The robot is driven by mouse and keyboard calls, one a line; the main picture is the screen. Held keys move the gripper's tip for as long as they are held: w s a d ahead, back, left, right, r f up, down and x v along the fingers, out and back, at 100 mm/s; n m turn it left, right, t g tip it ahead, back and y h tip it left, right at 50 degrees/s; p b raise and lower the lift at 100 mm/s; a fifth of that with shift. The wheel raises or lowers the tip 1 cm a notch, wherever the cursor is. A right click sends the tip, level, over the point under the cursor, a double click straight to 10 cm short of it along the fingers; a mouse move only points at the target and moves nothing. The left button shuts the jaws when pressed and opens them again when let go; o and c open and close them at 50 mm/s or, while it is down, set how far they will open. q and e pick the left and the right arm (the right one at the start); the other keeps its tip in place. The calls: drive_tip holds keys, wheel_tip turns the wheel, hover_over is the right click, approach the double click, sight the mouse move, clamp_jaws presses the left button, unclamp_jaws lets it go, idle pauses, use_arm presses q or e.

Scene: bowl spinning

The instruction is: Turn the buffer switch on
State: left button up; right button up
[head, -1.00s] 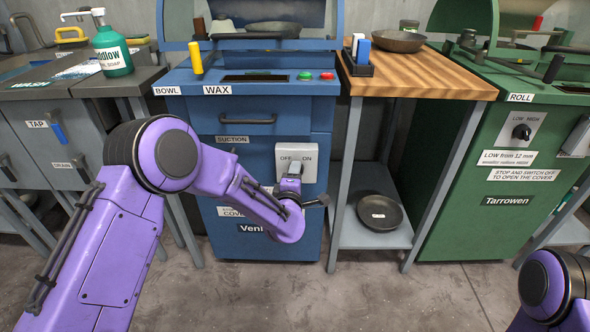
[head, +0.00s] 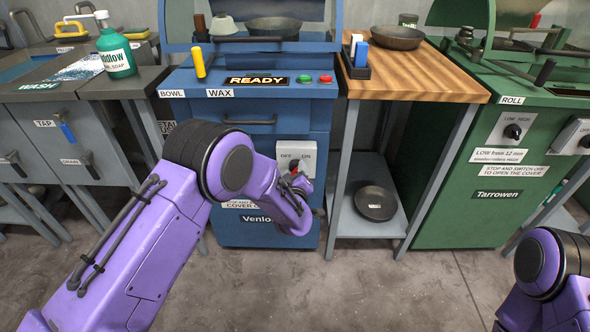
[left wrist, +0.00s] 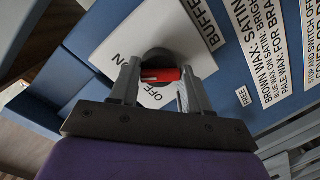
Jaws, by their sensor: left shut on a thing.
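The buffer switch is a pale plate (head: 310,147) marked OFF and ON on the front of the blue machine, with a round dark knob and red handle (left wrist: 160,75). My left gripper (head: 293,172) is shut on the red handle, one finger on each side of it in the left wrist view (left wrist: 157,88). The handle's white-marked end points left there, towards the side between the ON and OFF words. My wrist hides part of the machine front in the head view. My right gripper is out of view.
The lit READY display (head: 257,81) is on the blue machine, near a green button (head: 303,79) and a red button (head: 326,79). A wooden-topped stand (head: 425,75) is to the right, with a pan (head: 375,203) on its lower shelf. Bare floor lies in front.

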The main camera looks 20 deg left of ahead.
use_arm(q)
drive_tip(key=shift+r+m, duration=0.1)
drive_tip(key=shift+m, duration=0.4)
drive_tip(key=shift+w, duration=0.1)
drive_tip(key=o, duration=1)
drive_tip(key=shift+d, duration=0.1)
drive_tip(key=p+v, duration=0.2)
drive_tip(key=v, duration=0.8)
drive_tip(key=shift+s+d, duration=0.15)
drive_tip(key=shift+s, duration=0.15)
drive_tip(key=shift+d, duration=0.1)
